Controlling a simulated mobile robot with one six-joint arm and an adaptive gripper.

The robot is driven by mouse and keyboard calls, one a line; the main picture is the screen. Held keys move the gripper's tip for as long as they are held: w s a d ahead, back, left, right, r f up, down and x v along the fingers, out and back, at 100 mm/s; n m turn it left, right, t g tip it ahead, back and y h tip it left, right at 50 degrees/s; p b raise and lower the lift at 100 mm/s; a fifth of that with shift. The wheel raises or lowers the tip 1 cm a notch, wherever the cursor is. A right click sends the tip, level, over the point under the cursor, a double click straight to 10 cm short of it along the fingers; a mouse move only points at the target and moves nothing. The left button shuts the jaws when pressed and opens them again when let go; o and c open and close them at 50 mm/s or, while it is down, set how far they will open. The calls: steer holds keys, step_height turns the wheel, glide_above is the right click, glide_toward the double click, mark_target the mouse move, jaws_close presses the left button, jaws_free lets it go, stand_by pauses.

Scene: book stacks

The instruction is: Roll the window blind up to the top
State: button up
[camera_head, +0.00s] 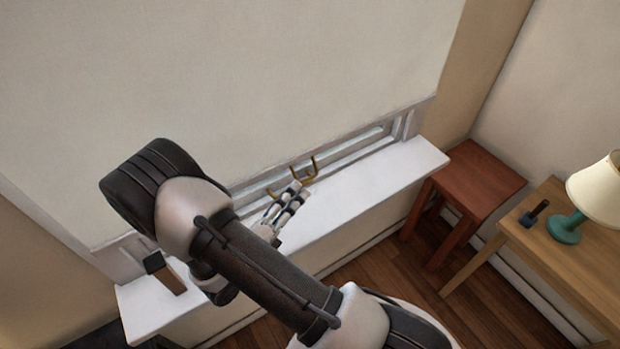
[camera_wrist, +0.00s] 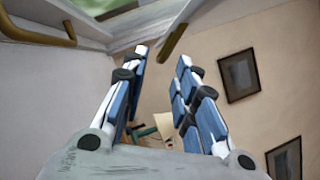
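The cream window blind (camera_head: 230,80) is drawn down over most of the window, leaving a narrow strip of frame and glass below its bottom edge. Brass hook-like pieces (camera_head: 310,166) show at that edge, above the sill; I cannot tell whether they belong to the blind or the window. In the wrist view, one brass piece (camera_wrist: 40,38) is at upper left and another (camera_wrist: 172,42) lies just beyond my fingertips. My gripper (camera_head: 294,191) is just below the brass pieces, over the sill. In the wrist view its fingers (camera_wrist: 163,58) are apart with nothing visible between them.
A white sill (camera_head: 350,190) runs below the window, with a dark-headed wooden tool (camera_head: 165,272) at its left end. Right of it stand a red-brown stool (camera_head: 475,180) and a wooden table (camera_head: 545,250) with a lamp (camera_head: 600,190) and small dark tool (camera_head: 533,214). Framed pictures (camera_wrist: 238,75) hang on a wall.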

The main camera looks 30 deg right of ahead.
mark_target(310, 177)
steer(key=x, duration=0.6)
steer(key=shift+d+b, duration=0.25)
steer(key=shift+b, duration=0.1)
jaws_close()
stand_by(0.3)
